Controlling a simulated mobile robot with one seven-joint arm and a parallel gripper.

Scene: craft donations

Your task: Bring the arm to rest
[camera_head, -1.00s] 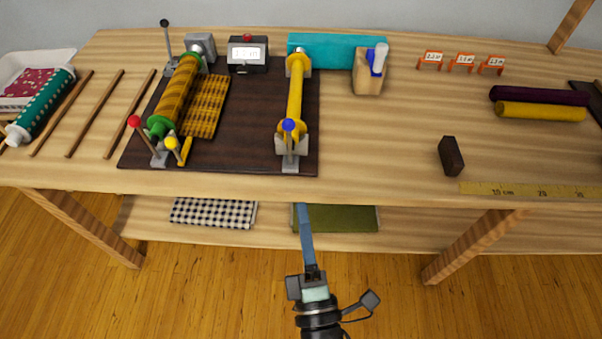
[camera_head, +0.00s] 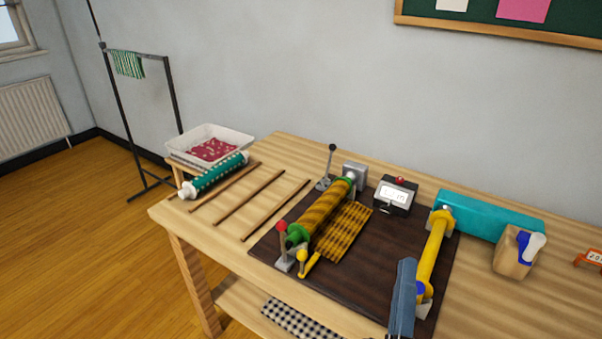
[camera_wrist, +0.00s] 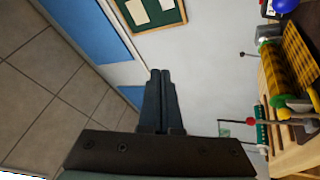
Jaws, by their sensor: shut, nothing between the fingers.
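My gripper (camera_head: 406,264) rises from the bottom edge of the head view, in front of the yellow roller at the board's right side. It looks blue-grey and narrow there, and the rest of my arm is out of view. In the wrist view my gripper (camera_wrist: 160,75) has its two dark fingers together, with nothing between them. The fingers appear against the grey wall and touch nothing that I can see.
A wooden table (camera_head: 170,214) holds a dark board (camera_head: 350,270) with a yellow-black roll (camera_head: 320,212) and a yellow roller (camera_head: 433,250). Sticks, a green roll (camera_head: 215,175) and a teal block (camera_head: 490,220) lie around it. Open floor (camera_head: 80,230) is at left.

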